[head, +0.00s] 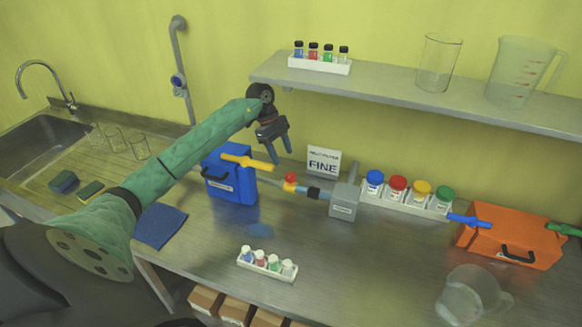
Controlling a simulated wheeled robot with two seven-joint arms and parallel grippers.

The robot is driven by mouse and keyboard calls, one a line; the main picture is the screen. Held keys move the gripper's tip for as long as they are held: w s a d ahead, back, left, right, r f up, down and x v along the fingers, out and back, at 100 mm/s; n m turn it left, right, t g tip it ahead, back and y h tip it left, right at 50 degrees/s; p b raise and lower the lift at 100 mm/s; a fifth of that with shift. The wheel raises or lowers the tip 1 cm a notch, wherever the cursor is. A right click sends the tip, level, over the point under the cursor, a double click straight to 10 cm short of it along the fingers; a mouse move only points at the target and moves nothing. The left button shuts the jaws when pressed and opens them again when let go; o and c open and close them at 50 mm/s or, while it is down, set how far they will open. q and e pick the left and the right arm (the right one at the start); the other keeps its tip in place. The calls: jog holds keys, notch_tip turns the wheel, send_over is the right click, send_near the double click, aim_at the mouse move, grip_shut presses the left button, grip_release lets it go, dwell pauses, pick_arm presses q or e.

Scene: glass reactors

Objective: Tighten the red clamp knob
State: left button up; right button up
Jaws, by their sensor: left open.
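The red clamp knob (290,178) is a small red piece at the left end of a short horizontal pipe line (308,191) with yellow, blue and black parts. The line runs right into a grey metal box (344,203) on the counter. My left gripper (282,156) is open and empty. It points down, and in the picture its fingertips are just above and slightly left of the knob, apart from it. How tight the knob is cannot be told. My right gripper is not in view.
A blue box (228,187) with a yellow handle stands left of the knob. A white jar rack (405,200) and an orange box (512,243) are to the right. A small bottle rack (267,264) and glass jug (468,295) stand in front. A shelf (420,97) overhangs behind.

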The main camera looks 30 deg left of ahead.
aim_at(290, 175)
pick_arm(q)
jog(key=p+x, duration=0.3)
jog(key=x, duration=0.3)
jog(key=shift+p, duration=0.35)
jog(key=shift+s+d+f, duration=0.15)
jog(key=shift+d+f, duration=0.05)
jog(key=shift+f, duration=0.1)
jog(key=shift+d+f, duration=0.15)
jog(key=shift+f, duration=0.1)
jog(key=shift+w+f, duration=0.2)
jog(key=shift+f, duration=0.2)
jog(key=shift+s+r, duration=0.1)
jog(key=c, duration=1)
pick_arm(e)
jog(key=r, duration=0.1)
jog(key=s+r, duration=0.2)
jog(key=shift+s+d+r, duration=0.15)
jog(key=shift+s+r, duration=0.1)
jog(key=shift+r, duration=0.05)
